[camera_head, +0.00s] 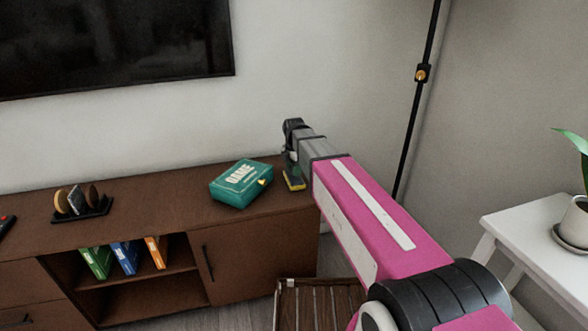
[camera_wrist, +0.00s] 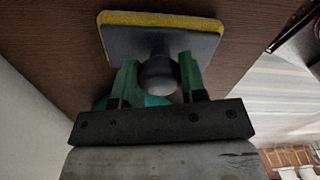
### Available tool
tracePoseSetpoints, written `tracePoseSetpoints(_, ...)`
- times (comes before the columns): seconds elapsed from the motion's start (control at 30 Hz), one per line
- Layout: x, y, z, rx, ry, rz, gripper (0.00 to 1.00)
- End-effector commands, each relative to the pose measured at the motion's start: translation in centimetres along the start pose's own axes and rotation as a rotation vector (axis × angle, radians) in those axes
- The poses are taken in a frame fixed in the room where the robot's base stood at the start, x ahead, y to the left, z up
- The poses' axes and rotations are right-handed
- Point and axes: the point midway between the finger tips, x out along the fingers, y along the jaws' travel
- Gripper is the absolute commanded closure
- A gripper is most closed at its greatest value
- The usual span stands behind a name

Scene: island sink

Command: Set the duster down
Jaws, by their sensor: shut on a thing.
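The duster (camera_wrist: 160,38) is a grey pad with a yellow edge and a round dark knob. My gripper (camera_wrist: 158,77) has green fingers, shut on both sides of that knob in the wrist view. In the head view the duster (camera_head: 294,182) shows small below my gripper (camera_head: 291,160), at the right end of the brown cabinet top (camera_head: 150,219). The pad is at or just above the wood; I cannot tell whether it touches. My arm hides part of the area to its right.
A teal game box (camera_head: 241,184) lies on the cabinet just left of the duster. A dark stand with round pieces (camera_head: 77,202) is further left. The cabinet top between them is clear. A black lamp pole (camera_head: 415,105) and a white table (camera_head: 515,222) stand to the right.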

Motion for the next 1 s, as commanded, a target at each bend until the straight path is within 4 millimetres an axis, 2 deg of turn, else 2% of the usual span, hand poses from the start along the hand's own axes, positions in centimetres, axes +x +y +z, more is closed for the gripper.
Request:
tracePoseSetpoints(0.17, 0.2, 0.0, 0.0, 0.000, 0.000, -0.001, 0.83)
tracePoseSetpoints(0.2, 0.3, 0.0, 0.0, 0.000, 0.000, -0.001, 0.58)
tracePoseSetpoints(0.27, 0.2, 0.0, 0.0, 0.000, 0.000, -0.001, 0.39)
tracePoseSetpoints(0.3, 0.2, 0.0, 0.0, 0.000, 0.000, 0.000, 0.36)
tracePoseSetpoints(0.67, -0.2, 0.0, 0.0, 0.000, 0.000, 0.000, 0.36)
tracePoseSetpoints(0.87, -2.6, 0.0, 0.0, 0.000, 0.000, 0.002, 0.36)
tracePoseSetpoints(1.0, -5.0, 0.0, 0.0, 0.000, -0.001, 0.002, 0.36)
